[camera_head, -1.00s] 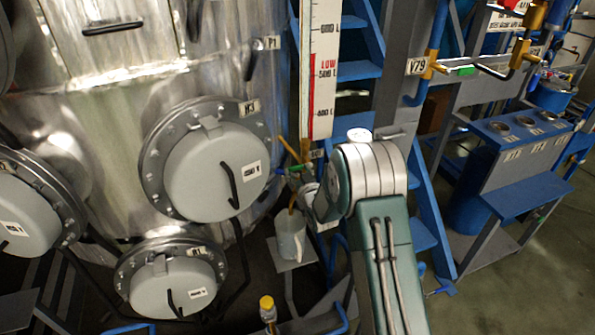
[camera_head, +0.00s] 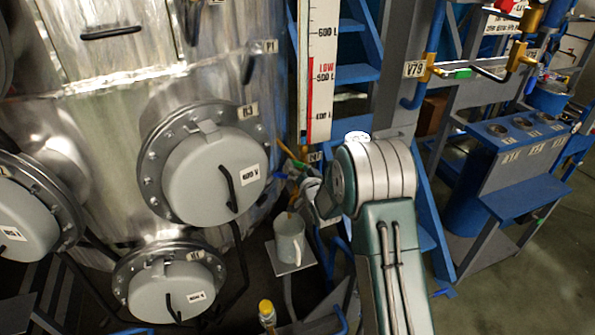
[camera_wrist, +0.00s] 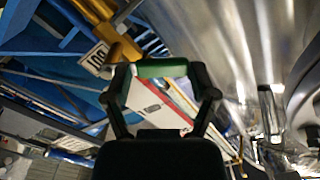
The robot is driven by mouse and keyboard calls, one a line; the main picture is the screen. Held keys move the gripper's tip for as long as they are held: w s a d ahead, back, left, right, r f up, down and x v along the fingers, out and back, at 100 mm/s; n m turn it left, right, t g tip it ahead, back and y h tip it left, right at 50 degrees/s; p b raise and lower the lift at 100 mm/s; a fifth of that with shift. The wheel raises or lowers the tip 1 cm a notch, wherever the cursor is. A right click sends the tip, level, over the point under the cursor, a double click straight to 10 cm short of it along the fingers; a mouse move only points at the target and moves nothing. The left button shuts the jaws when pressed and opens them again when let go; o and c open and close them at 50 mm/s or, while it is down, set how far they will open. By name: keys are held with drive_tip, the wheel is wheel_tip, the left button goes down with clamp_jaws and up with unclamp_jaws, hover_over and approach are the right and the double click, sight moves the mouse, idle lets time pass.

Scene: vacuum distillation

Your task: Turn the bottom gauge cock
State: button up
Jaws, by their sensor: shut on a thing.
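The level gauge (camera_head: 320,70), a tall white board with a red strip and litre marks, stands beside the metal tank. At its foot is the bottom gauge cock (camera_head: 286,150), with a brass-yellow body and a small green handle (camera_head: 299,164). In the wrist view the green handle (camera_wrist: 160,69) spans between the black fingertips of my gripper (camera_wrist: 162,80), which is shut on it. The brass pipework (camera_wrist: 108,32) shows just beyond. In the head view my wrist (camera_head: 318,198) hides part of the fingers, and the grip itself is unclear there.
The tank (camera_head: 75,125) with round grey hatch covers (camera_head: 205,180) is close on the left. A white jug (camera_head: 290,238) stands on a small plate below my gripper. Blue stairs (camera_head: 352,75) and a grey post (camera_head: 397,70) stand behind my arm.

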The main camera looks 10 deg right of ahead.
sight(304, 147)
drive_tip(key=shift+w+d+r+m, duration=0.15)
drive_tip(key=shift+d+r+m, duration=0.4)
drive_tip(key=shift+m, duration=1.1)
drive_tip(key=shift+w+d+r+m, duration=0.15)
drive_tip(key=shift+d+r+m, duration=0.35)
drive_tip(key=shift+m, duration=1.2)
drive_tip(key=shift+w+d+r+m, duration=0.15)
drive_tip(key=shift+d+r+m, duration=0.4)
drive_tip(key=shift+m, duration=1.1)
drive_tip(key=shift+d+f, duration=0.2)
drive_tip(key=shift+d, duration=0.05)
drive_tip(key=o, duration=1)
drive_tip(key=shift+o, duration=1.1)
drive_tip(key=shift+w+f, duration=0.2)
drive_tip(key=s+d, duration=0.2)
drive_tip(key=s, duration=0.9)
drive_tip(key=shift+s+d, duration=0.15)
drive_tip(key=shift+s, duration=0.25)
drive_tip(key=shift+f, duration=0.1)
